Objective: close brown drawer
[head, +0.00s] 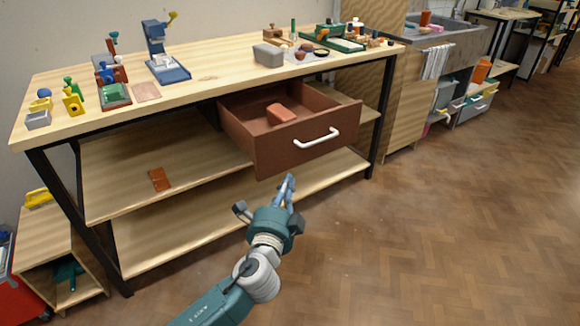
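The brown drawer (290,148) hangs under the top of the wooden workbench and is pulled well out toward me. It has a white bar handle (317,138) on its front, and a reddish-brown block (281,113) lies inside. My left gripper (289,184) is below and in front of the drawer front, lower left of the handle and apart from it in the picture. Its blue fingers appear close together, but the angle hides whether there is a gap. I see nothing held in it. My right gripper is not in view.
The workbench (210,88) carries tools, a blue press (166,66) and small pots. A brown slab (159,179) lies on its middle shelf. A low wooden cabinet (58,245) stands at left. The floor (430,230) at right is clear.

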